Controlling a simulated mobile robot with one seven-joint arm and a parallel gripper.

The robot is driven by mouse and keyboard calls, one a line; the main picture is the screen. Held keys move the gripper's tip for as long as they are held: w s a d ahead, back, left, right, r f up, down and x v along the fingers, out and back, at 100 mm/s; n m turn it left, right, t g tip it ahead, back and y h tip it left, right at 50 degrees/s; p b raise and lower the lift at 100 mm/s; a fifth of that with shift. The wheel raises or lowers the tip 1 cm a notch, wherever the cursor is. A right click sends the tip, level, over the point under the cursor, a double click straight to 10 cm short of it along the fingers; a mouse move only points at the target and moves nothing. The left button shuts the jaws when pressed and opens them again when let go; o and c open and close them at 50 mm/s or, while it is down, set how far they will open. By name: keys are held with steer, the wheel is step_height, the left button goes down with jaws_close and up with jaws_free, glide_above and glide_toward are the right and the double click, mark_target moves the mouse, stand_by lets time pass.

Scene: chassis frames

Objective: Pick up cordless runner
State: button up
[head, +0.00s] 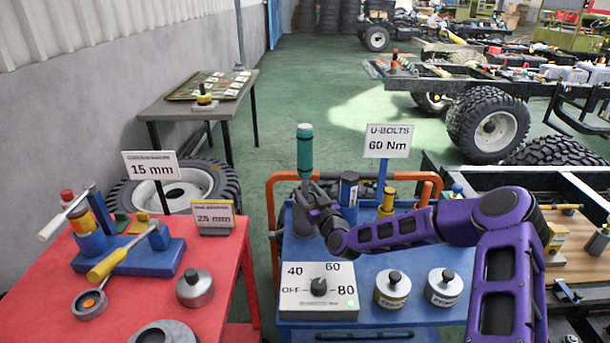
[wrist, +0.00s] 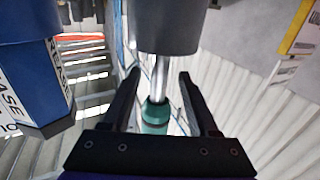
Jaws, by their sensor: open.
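A tool with a teal grip (head: 304,150), which I take to be the cordless runner, stands upright on the blue cart. Its lower end is in or on a grey round base (head: 301,221). My gripper (head: 308,199) is at its lower part, partly hidden by my own arm. In the wrist view my gripper (wrist: 160,85) is open, with one finger on each side of the tool's silver shaft (wrist: 160,78). The teal part (wrist: 155,116) shows between the fingers, with gaps beside it. The grey base (wrist: 168,28) is at the top of that view.
On the blue cart stand a blue cylinder (head: 349,190), a torque dial box (head: 319,290), two round lidded tins (head: 392,289) and a "U-BOLTS 60 Nm" sign (head: 389,141). An orange rail (head: 430,179) edges the cart. A red table (head: 120,290) with tools stands at left.

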steer(key=shift+x, duration=1.3)
jaws_close()
steer(key=shift+r, duration=0.15)
stand_by(0.4)
